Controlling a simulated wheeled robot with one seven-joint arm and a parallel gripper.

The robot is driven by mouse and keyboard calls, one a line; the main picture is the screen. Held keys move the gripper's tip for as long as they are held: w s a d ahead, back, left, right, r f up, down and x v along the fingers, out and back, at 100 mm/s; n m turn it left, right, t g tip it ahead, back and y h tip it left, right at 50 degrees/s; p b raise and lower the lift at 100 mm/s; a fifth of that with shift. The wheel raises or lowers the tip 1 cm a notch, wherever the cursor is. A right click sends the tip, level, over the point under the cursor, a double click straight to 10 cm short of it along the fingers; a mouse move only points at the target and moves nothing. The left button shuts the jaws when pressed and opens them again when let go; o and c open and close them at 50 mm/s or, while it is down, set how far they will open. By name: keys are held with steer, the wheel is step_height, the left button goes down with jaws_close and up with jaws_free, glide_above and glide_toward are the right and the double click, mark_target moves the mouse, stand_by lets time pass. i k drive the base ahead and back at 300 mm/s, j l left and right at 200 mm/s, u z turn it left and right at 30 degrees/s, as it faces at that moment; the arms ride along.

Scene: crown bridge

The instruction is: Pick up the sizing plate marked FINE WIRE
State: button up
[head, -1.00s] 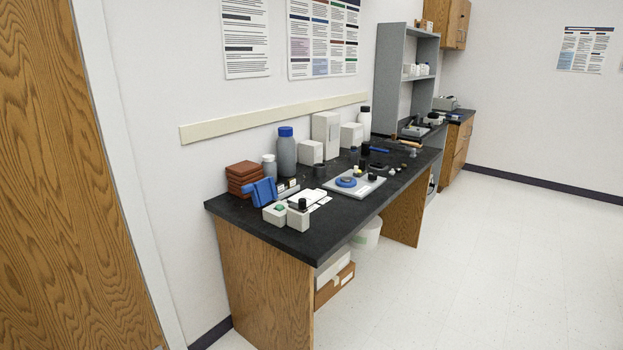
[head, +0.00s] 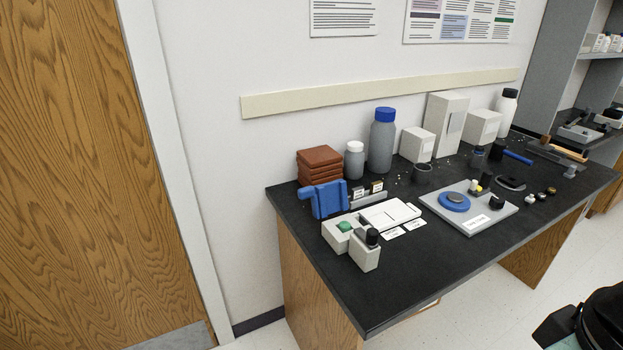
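No lettering is sharp enough to read, so I cannot tell which piece is marked FINE WIRE. Two small dark pieces with pale labels, a left one (head: 358,192) and a right one (head: 377,186), stand at a light grey holder (head: 369,201) on the black bench. Two flat white cards, one (head: 393,233) and another (head: 415,224), lie in front of a white flat unit (head: 390,214). A black part that looks like my gripper (head: 557,326) shows at the lower right edge, cut off and well away from the bench pieces. Its opening is not clear.
A blue object (head: 328,199) and brown stacked blocks (head: 320,166) stand left of the holder. Bottles, including a blue-capped one (head: 381,141), stand behind. A small pale device with a black knob (head: 365,256) is in front. A grey tray (head: 468,226) is right. The front bench strip is clear.

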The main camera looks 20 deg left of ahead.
mark_target(357, 193)
steer(key=i+l+u, duration=0.2)
steer(key=i+u, duration=0.15)
steer(key=i+l+u, duration=0.75)
steer(key=k+j, duration=0.1)
